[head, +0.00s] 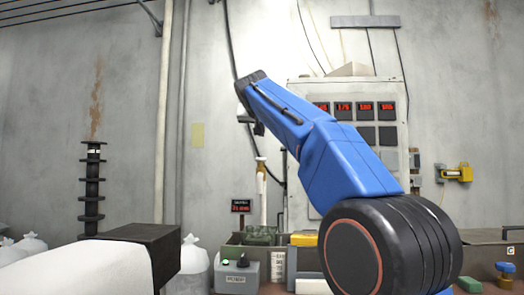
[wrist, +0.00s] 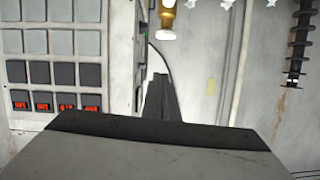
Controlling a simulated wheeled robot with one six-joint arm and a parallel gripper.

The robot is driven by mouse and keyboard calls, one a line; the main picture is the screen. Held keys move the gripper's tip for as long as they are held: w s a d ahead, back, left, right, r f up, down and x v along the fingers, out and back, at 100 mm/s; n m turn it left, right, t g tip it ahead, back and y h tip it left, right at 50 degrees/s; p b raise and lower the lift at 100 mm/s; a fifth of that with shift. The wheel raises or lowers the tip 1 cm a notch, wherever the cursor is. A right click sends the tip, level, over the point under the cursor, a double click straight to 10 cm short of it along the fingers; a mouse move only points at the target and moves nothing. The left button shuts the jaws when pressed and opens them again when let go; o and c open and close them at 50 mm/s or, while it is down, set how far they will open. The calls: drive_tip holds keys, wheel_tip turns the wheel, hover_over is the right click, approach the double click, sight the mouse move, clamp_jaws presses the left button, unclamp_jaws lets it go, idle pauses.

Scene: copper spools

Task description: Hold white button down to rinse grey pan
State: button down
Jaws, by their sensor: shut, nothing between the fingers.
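My gripper (wrist: 160,78) shows in the wrist view as dark, narrow fingers pressed together, with nothing between them. It points at the wall side and touches nothing that I can see. In the head view my blue arm reaches up and left, well above the bench. I cannot make out a white button in either view. A small grey box (head: 236,276) with a label and a dark knob on top stands on the bench. I cannot make out a grey pan; my arm hides part of the bench.
A white post with a brass fitting (head: 261,166) stands behind the bench; the fitting shows upside down in the wrist view (wrist: 167,18). A panel with red displays (head: 296,92) is behind my arm. A black ribbed column (head: 92,190) and white bags (head: 190,262) are left.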

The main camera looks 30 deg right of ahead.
hover_over(261, 162)
drive_tip(key=s, duration=0.2)
wheel_tip(261, 162, down, 3)
drive_tip(key=shift+a+f, duration=0.15)
drive_tip(key=shift+f, duration=0.85)
drive_tip(key=shift+a+f, duration=0.15)
drive_tip(key=shift+f, duration=0.8)
